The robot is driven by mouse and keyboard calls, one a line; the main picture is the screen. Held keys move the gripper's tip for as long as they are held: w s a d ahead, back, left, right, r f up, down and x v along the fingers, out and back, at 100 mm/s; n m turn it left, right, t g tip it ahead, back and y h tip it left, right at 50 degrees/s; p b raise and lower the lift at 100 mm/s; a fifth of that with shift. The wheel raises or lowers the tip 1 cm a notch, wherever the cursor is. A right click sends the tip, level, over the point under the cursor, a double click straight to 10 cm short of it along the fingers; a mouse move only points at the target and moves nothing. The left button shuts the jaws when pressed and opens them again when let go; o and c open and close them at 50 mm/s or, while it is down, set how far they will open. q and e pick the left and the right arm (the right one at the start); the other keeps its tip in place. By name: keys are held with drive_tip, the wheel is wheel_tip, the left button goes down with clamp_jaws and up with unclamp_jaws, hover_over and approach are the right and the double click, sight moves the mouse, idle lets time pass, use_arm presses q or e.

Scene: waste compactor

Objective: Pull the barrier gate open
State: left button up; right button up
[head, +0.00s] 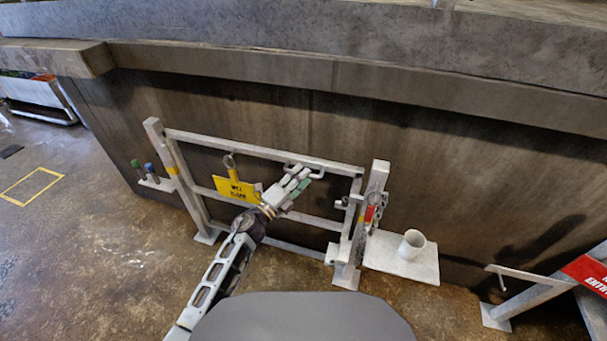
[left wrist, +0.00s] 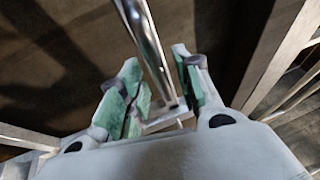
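The barrier gate (head: 265,147) is a pale metal frame with horizontal rails between two posts, in front of a dark wall. It appears closed against the right post (head: 375,185). A small bar handle (head: 308,166) sits at its top rail, right of the middle. My left gripper (head: 300,178) is at this handle. In the left wrist view, the green-padded fingers of the left gripper (left wrist: 158,88) are spread apart, with a shiny metal bar (left wrist: 145,40) running between them. I cannot tell whether the pads touch it. The right gripper is not in view.
A yellow sign (head: 235,190) hangs on the gate. A red-marked latch or chain (head: 370,213) is on the right post. A white cup (head: 411,244) stands on a pale plate (head: 385,258) to the right. Open floor (head: 110,250) lies to the left.

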use_arm(q)
drive_tip(key=shift+x, duration=0.95)
drive_tip(key=shift+c, duration=0.4)
clamp_jaws()
